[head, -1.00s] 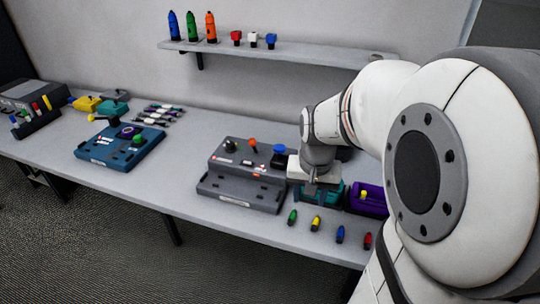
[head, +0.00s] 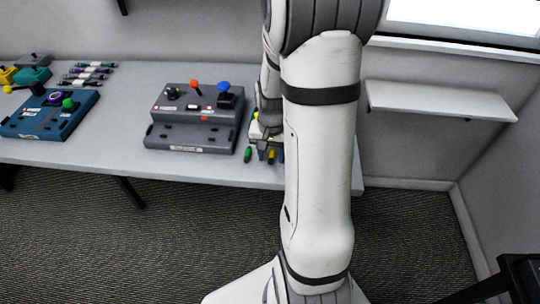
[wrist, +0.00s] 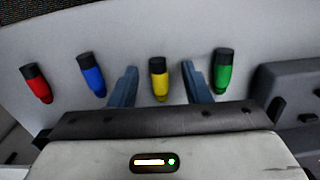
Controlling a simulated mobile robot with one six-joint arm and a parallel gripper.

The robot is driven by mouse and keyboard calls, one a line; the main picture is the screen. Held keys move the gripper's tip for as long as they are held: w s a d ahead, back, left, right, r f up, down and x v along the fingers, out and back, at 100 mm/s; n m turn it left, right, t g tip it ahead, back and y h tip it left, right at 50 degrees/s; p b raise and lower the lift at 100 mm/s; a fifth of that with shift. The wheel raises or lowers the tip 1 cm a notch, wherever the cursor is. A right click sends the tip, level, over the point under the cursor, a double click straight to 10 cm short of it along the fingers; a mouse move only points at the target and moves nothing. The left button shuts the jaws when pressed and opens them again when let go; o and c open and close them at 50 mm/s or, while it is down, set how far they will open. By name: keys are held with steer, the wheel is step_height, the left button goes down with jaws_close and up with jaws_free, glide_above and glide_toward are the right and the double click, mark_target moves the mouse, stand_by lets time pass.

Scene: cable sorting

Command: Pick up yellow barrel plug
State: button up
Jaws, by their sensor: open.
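The yellow barrel plug (wrist: 159,79) has a black end and lies on the table between my gripper's two spread fingers in the wrist view. My gripper (wrist: 158,85) is open, with a gap between each finger and the plug. In the head view the yellow plug (head: 272,156) shows just under my gripper (head: 265,150), partly hidden by it and my arm. A green plug (wrist: 222,70) lies just outside the right finger in the wrist view. A blue plug (wrist: 92,74) lies outside the left finger, and a red plug (wrist: 37,83) is farther left.
A grey control box (head: 190,135) with orange and blue knobs stands left of my gripper; its edge shows in the wrist view (wrist: 290,85). A blue box (head: 50,118) sits farther left on the table (head: 118,140).

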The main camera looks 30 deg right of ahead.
steer(key=shift+f, duration=0.1)
jaws_close()
stand_by(0.4)
